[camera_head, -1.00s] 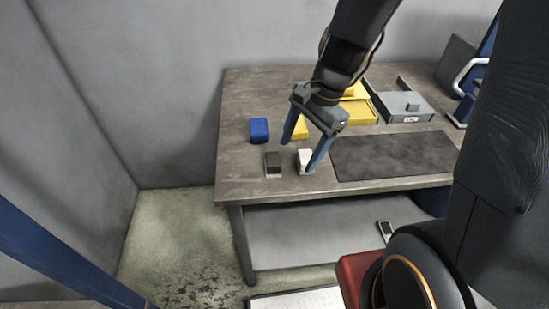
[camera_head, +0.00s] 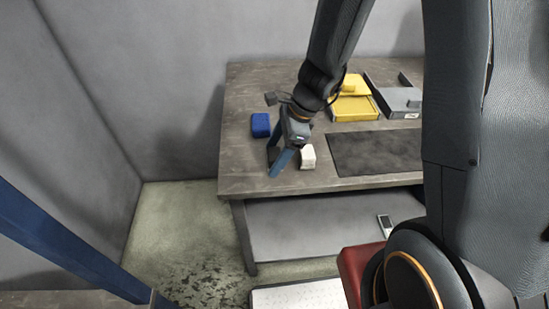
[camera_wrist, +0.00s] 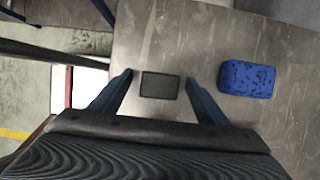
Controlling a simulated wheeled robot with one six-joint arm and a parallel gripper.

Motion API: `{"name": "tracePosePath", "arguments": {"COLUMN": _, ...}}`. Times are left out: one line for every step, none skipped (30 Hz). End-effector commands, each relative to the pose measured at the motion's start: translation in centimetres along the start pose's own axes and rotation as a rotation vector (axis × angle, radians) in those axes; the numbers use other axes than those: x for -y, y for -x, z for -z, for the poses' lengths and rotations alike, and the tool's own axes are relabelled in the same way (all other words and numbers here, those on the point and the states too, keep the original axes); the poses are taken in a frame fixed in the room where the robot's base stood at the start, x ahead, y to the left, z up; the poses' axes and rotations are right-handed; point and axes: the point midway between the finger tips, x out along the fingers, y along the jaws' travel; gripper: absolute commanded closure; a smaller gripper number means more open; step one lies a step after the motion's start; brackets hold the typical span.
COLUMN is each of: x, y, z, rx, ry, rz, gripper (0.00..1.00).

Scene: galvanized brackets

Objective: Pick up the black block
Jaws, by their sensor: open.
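The black block (camera_wrist: 160,86) lies on the table in the wrist view, between the two blue fingers of my gripper (camera_wrist: 160,92). The fingers are spread, with a gap on each side of the block. In the head view my gripper (camera_head: 275,161) points down at the left part of the table, and its fingers hide most or all of the black block there.
A white block (camera_head: 308,156) is close on the right. A dark mat (camera_head: 375,152), yellow bin (camera_head: 355,108) and grey box (camera_head: 399,103) lie farther right.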

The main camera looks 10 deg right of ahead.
Motion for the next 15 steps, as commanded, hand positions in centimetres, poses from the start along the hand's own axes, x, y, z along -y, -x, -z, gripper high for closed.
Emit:
{"name": "tracePosePath", "arguments": {"x": -0.03, "y": -0.31, "z": 0.03, "rx": -0.001, "ry": 0.001, "rz": -0.001, "gripper": 0.31}}
{"name": "tracePosePath", "arguments": {"x": -0.02, "y": -0.40, "z": 0.03, "rx": -0.001, "ry": 0.001, "rz": 0.000, "gripper": 0.31}}
{"name": "tracePosePath", "arguments": {"x": 0.00, "y": -0.45, "z": 0.03, "rx": -0.001, "ry": 0.001, "rz": 0.000, "gripper": 0.31}}
{"name": "tracePosePath", "arguments": {"x": 0.01, "y": -0.47, "z": 0.03, "rx": -0.001, "ry": 0.001, "rz": 0.001, "gripper": 0.31}}
{"name": "tracePosePath", "arguments": {"x": 0.02, "y": -0.47, "z": 0.03, "rx": -0.001, "ry": 0.001, "rz": 0.001, "gripper": 0.31}}
{"name": "tracePosePath", "arguments": {"x": 0.02, "y": -0.46, "z": 0.03, "rx": -0.001, "ry": 0.001, "rz": 0.001, "gripper": 0.31}}
{"name": "tracePosePath", "arguments": {"x": 0.02, "y": -0.45, "z": 0.03, "rx": -0.001, "ry": 0.001, "rz": 0.001, "gripper": 0.31}}
{"name": "tracePosePath", "arguments": {"x": 0.02, "y": -0.44, "z": 0.03, "rx": -0.001, "ry": 0.001, "rz": 0.001, "gripper": 0.31}}
{"name": "tracePosePath", "arguments": {"x": 0.02, "y": -0.44, "z": 0.03, "rx": -0.001, "ry": 0.001, "rz": 0.001, "gripper": 0.31}}
{"name": "tracePosePath", "arguments": {"x": 0.02, "y": -0.44, "z": 0.03, "rx": -0.001, "ry": 0.001, "rz": 0.001, "gripper": 0.36}}
{"name": "tracePosePath", "arguments": {"x": 0.01, "y": -0.44, "z": 0.03, "rx": -0.001, "ry": 0.001, "rz": 0.001, "gripper": 0.41}}
{"name": "tracePosePath", "arguments": {"x": 0.01, "y": -0.43, "z": 0.03, "rx": -0.001, "ry": 0.001, "rz": 0.001, "gripper": 0.48}}
{"name": "tracePosePath", "arguments": {"x": 0.01, "y": -0.43, "z": 0.03, "rx": -0.001, "ry": 0.001, "rz": 0.001, "gripper": 0.53}}
{"name": "tracePosePath", "arguments": {"x": 0.01, "y": -0.43, "z": 0.03, "rx": -0.001, "ry": 0.001, "rz": 0.001, "gripper": 0.58}}
{"name": "tracePosePath", "arguments": {"x": 0.01, "y": -0.43, "z": 0.03, "rx": -0.001, "ry": 0.001, "rz": 0.001, "gripper": 0.65}}
